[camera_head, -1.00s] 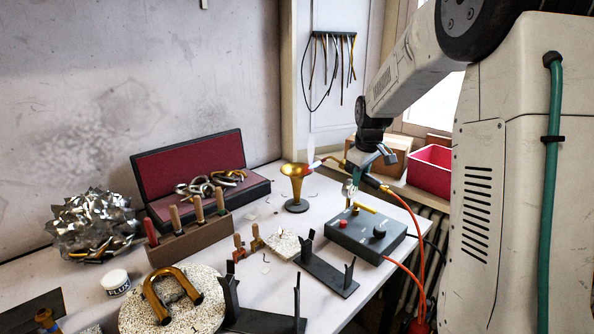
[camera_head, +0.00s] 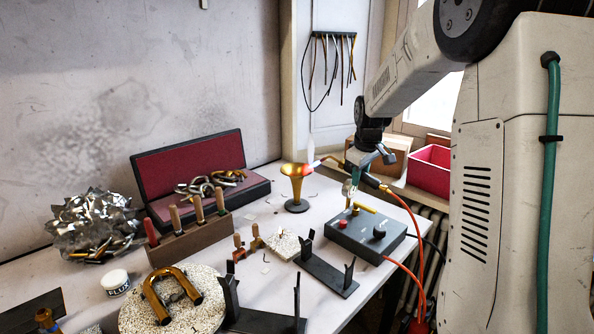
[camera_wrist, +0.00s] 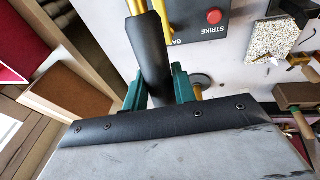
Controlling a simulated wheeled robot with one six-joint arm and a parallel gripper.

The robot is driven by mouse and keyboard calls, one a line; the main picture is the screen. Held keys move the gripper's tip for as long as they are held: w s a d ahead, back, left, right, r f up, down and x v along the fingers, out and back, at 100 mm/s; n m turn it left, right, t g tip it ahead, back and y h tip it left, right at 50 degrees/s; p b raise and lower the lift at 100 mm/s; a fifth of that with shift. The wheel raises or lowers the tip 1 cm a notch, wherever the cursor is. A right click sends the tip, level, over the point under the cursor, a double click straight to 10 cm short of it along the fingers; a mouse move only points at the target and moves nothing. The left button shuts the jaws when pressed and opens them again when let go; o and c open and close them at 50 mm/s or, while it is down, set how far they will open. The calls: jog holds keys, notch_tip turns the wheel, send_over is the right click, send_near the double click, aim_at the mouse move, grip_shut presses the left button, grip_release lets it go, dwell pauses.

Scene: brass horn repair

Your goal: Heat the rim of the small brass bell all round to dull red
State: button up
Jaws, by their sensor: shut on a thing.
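The small brass bell (camera_head: 295,183) stands upright, mouth up, on a dark round base (camera_head: 297,206) near the back of the bench. A patch on the right of its rim looks reddish; the far side of the rim is hard to make out. My gripper (camera_head: 372,168) is to the right of the bell, shut on the black handle of a torch (camera_head: 331,160). The torch's flame meets the right side of the rim. In the wrist view, the green fingers of my gripper (camera_wrist: 160,88) grip the torch handle (camera_wrist: 151,50).
A dark gas box (camera_head: 366,236) with a red button stands below my gripper, with orange hose running from it. A black stand (camera_head: 327,272), a tool block (camera_head: 190,236), an open red-lined case (camera_head: 187,165) and a pink bin (camera_head: 431,170) surround the bell.

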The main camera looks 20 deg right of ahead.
aim_at(347, 169)
jog(key=shift+w+a, duration=0.25)
jog(key=shift+w, duration=0.45)
jog(key=shift+w+a, duration=0.25)
jog(key=shift+w, duration=0.5)
jog(key=shift+w+a, duration=0.25)
jog(key=shift+w, duration=0.45)
jog(key=shift+w+a, duration=0.2)
jog(key=shift+a, duration=1)
jog(key=shift+w+a, duration=0.2)
jog(key=shift+a, duration=1)
jog(key=shift+s+a, duration=0.75)
jog(key=shift+s, duration=0.2)
jog(key=shift+s+a, duration=0.75)
jog(key=shift+s, duration=0.15)
jog(key=shift+s+d, duration=0.25)
jog(key=shift+s, duration=0.5)
jog(key=shift+s+d, duration=0.3)
jog(key=shift+s, duration=0.45)
jog(key=shift+s+d, duration=0.25)
jog(key=shift+s, duration=0.5)
